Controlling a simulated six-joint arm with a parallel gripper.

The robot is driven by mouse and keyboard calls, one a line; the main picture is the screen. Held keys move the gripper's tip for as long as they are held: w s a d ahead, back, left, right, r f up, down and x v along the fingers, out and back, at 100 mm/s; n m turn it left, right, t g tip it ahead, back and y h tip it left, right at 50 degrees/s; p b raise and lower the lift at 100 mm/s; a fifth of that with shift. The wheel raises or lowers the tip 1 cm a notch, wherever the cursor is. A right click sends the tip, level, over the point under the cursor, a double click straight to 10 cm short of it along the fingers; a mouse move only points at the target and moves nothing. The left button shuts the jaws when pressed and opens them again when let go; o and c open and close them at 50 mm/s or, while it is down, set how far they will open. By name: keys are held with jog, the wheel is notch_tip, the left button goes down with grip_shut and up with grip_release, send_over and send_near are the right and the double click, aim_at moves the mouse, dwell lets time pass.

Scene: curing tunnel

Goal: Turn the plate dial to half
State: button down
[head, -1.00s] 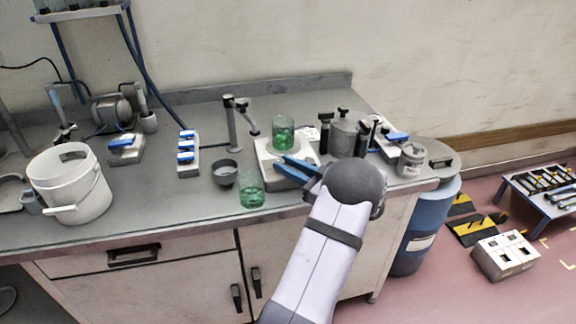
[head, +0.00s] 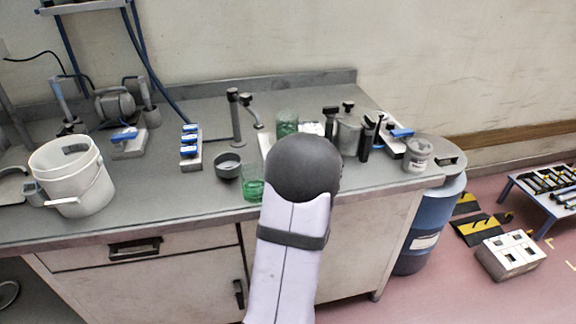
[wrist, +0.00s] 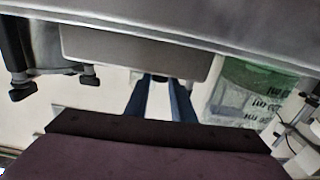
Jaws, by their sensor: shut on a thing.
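In the head view my round dark wrist covers most of the hot plate; a pale sliver of the plate (head: 264,143) shows at its left. A beaker of green liquid (head: 287,121) stands at the plate, partly hidden. My gripper (wrist: 161,84) shows in the wrist view, which looks upside down. Its two blue fingers are shut on a small dark piece, apparently the plate dial (wrist: 160,77), at the edge of a grey box face. The dial's mark and setting cannot be read. The gripper is hidden in the head view.
A second green beaker (head: 252,184) stands just left of my arm, with a dark bowl (head: 228,165) beside it. Black-topped bottles (head: 364,140) and a lidded jar (head: 417,155) stand to the right. A white bucket (head: 72,177) is far left.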

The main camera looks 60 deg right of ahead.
jog(key=shift+w+a+m+g+h+b, duration=0.2)
jog(key=shift+m+g+h+b, duration=0.2)
jog(key=shift+m+g+h, duration=0.25)
jog(key=shift+r+g+h, duration=0.1)
jog(key=shift+g+h, duration=0.15)
jog(key=shift+g, duration=0.2)
jog(key=c, duration=1.5)
grip_release()
jog(key=shift+m, duration=0.25)
jog(key=shift+s+a, duration=0.35)
jog(key=shift+v, duration=0.85)
jog(key=p+v, duration=0.1)
jog(key=p, duration=0.1)
jog(key=p+v, duration=0.1)
jog(key=p, duration=0.2)
jog(key=shift+a+r, duration=0.15)
jog(key=shift+r, duration=0.1)
jog(key=shift+s+p, duration=0.15)
jog(key=shift+p, duration=0.9)
